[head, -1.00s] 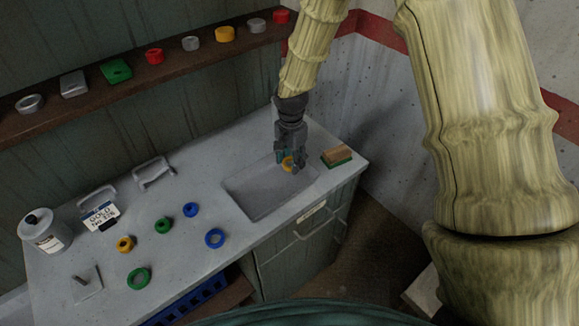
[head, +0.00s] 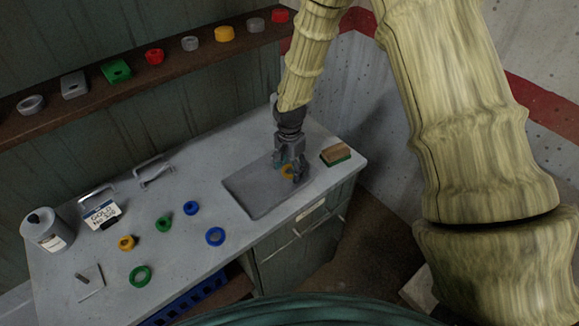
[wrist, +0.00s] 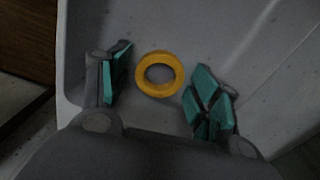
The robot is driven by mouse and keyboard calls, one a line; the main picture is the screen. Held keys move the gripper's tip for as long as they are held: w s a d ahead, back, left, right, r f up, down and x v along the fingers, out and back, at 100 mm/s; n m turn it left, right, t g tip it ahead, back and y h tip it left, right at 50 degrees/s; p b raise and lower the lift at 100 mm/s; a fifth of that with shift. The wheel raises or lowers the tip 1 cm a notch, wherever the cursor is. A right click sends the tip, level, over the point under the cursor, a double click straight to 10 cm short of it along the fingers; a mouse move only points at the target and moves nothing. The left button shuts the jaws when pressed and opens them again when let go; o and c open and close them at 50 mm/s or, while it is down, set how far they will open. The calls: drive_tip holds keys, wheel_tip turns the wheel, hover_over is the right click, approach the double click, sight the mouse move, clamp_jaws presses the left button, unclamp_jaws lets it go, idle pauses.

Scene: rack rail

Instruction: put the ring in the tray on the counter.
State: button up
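The yellow ring (head: 287,171) is at the right part of the grey tray (head: 250,204) on the counter. In the wrist view the ring (wrist: 160,55) lies flat over the tray's floor (wrist: 215,30), between my two fingers, with a gap on each side. I cannot tell for sure that it touches the floor. My gripper (head: 290,174) is open and points down over the tray. Its green-padded fingers also show in the wrist view (wrist: 158,95).
A wooden block with a green base (head: 336,154) stands right of the tray. Blue (head: 215,236), green (head: 140,276) and other rings lie on the counter to the left. A canister (head: 47,231) and a label card (head: 101,214) stand at the far left. A shelf (head: 135,88) runs behind.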

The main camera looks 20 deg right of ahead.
drive_tip(key=shift+r, duration=0.25)
wheel_tip(320, 180, up, 12)
drive_tip(key=b, duration=0.3)
drive_tip(key=shift+b, duration=0.4)
